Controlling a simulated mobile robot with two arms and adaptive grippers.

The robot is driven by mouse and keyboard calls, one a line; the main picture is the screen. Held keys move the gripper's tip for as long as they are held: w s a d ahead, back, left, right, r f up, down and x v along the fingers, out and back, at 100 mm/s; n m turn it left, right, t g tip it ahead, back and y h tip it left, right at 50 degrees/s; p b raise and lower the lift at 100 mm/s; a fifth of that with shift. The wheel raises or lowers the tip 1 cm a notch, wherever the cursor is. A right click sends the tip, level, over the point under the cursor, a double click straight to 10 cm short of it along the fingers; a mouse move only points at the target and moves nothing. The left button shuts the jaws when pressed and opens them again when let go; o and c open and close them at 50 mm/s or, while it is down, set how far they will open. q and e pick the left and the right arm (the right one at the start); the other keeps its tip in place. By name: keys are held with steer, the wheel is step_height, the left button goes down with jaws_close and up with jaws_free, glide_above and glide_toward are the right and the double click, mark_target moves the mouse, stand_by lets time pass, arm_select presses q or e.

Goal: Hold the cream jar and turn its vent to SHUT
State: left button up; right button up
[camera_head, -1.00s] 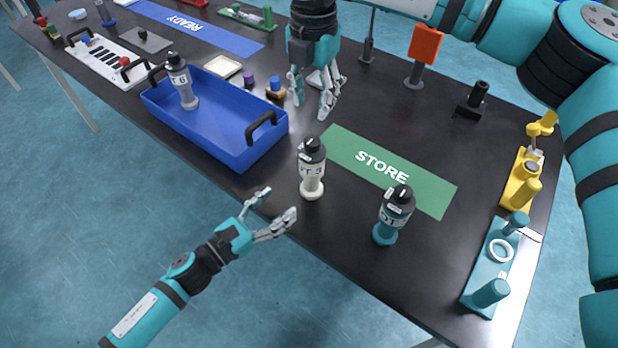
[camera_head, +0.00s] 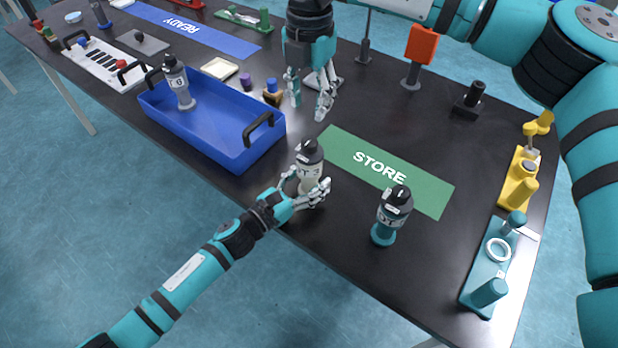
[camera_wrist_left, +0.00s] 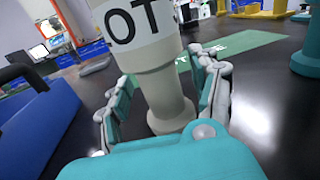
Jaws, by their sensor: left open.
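The cream jar (camera_head: 309,168) stands upright on the black table, with a dark cap and a white label. In the left wrist view the jar's cream body (camera_wrist_left: 160,90) stands between the two fingers. My left gripper (camera_head: 306,191) is open around the jar's lower part, with a gap visible beside at least one finger in the wrist view. The vent's setting on the cap is too small to read. My right gripper (camera_head: 309,98) hangs above the table behind the jar, fingers apart and empty.
A teal jar (camera_head: 391,214) stands to the right. The green STORE mat (camera_head: 420,188) lies behind. A blue tray (camera_head: 215,148) holding a grey jar (camera_head: 178,84) is at left. Yellow (camera_head: 518,180) and teal (camera_head: 487,265) fixtures stand at the right edge.

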mark_target(309, 141)
arm_select(q)
jaws_close()
arm_select(e)
steer(key=o, duration=0.3)
steer(key=shift+o, duration=0.2)
steer(key=n, duration=0.7)
steer(key=shift+r, duration=0.15)
step_height(309, 141, down, 10)
steer(key=m, duration=3.5)
